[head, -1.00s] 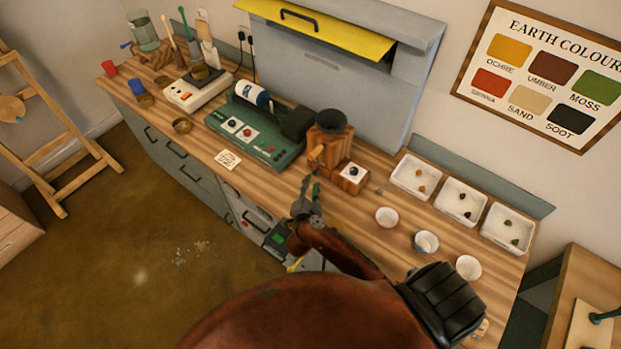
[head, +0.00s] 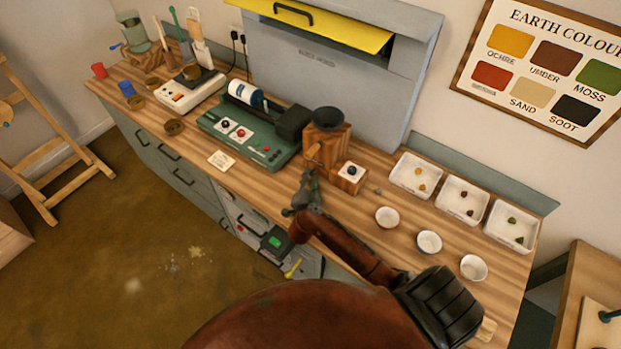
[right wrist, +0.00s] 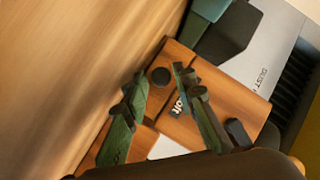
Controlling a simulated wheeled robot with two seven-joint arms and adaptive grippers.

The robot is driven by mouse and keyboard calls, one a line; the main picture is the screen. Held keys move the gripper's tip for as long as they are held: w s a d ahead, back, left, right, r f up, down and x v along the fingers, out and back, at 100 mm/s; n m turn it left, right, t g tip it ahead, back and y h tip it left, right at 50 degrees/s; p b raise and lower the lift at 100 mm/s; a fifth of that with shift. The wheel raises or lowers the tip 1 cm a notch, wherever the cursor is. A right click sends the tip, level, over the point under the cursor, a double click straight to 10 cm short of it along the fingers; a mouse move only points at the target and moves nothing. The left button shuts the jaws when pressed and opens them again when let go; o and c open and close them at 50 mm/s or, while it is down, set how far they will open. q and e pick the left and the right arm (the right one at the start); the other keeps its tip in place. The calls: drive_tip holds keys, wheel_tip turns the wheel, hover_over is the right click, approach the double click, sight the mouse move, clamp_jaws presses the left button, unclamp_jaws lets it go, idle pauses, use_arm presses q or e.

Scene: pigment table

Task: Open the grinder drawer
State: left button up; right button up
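The grinder (head: 333,148) is a wooden block with a black bowl-shaped hopper, standing on the bench in the head view. In the right wrist view the wooden grinder (right wrist: 228,86) fills the middle, and a round dark knob (right wrist: 160,76) sits on its face. I cannot tell for sure that this is the drawer's knob; no open drawer shows. My right gripper (head: 309,176) is close in front of the grinder. In the right wrist view, its green fingers (right wrist: 160,97) are apart, on either side of the knob's line, with nothing held. My left gripper is out of view.
A green machine (head: 248,133) is left. White bowls (head: 387,217) and trays (head: 414,178) lie right. The grey hood (head: 330,75) rises behind. Bare bench (head: 265,185) lies left of the gripper.

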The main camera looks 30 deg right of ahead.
drive_tip(key=shift+w+d, duration=0.1)
drive_tip(key=shift+w, duration=0.05)
clamp_jaws()
idle(0.5)
